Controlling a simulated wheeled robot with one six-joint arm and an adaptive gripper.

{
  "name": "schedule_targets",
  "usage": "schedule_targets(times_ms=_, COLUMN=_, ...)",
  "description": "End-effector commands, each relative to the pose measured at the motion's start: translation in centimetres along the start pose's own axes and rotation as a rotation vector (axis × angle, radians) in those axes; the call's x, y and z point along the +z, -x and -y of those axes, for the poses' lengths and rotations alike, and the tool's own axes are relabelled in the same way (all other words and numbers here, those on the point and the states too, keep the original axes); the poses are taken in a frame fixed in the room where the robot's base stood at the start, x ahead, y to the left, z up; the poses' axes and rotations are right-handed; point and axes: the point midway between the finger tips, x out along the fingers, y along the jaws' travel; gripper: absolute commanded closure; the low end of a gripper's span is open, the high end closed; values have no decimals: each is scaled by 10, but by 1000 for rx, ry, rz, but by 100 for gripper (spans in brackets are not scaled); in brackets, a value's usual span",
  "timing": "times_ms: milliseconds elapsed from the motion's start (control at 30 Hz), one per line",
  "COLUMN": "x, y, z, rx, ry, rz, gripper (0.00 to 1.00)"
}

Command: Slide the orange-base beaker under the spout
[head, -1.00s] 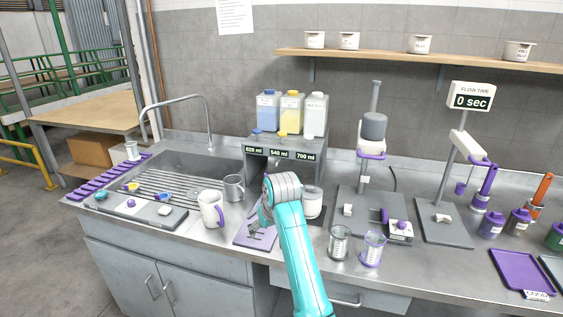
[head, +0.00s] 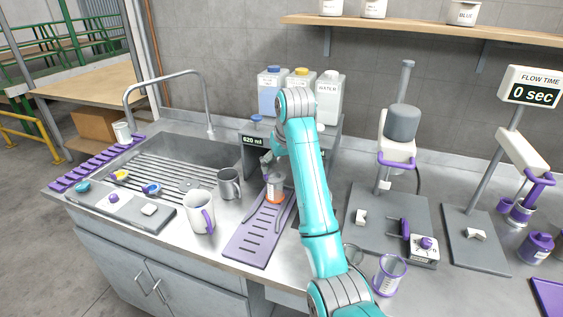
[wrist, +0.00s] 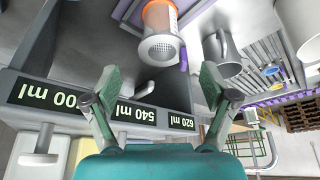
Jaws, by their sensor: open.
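The orange-base beaker (head: 274,187) stands on the far part of the purple slotted tray (head: 256,236), in front of the dispenser (head: 256,152). In the wrist view a clear vessel with an orange band (wrist: 160,22) shows at the top, beyond my fingertips. My gripper (wrist: 160,84) is open, with nothing between its fingers. In the head view my gripper (head: 267,160) is just behind and above the beaker, partly hidden by my arm. A pale spout-like part (wrist: 140,88) shows between the fingers, by the 540 ml display.
A white mug (head: 199,211) and a grey mug (head: 229,183) stand left of the tray. The sink (head: 165,165) is further left. A purple-rimmed beaker (head: 389,275) stands at the front right. Blue, yellow and water containers (head: 300,90) sit on the dispenser.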

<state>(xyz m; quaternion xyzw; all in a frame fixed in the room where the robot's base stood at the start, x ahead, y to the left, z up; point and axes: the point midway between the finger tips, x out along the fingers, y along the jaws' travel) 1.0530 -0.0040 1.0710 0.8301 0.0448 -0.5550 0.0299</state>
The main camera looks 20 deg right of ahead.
Motion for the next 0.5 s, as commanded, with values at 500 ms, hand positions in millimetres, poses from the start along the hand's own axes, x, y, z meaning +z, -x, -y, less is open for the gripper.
schedule_targets(times_ms=500, x=1, y=-48, z=0, rx=-1, ry=0, rz=4, gripper=15)
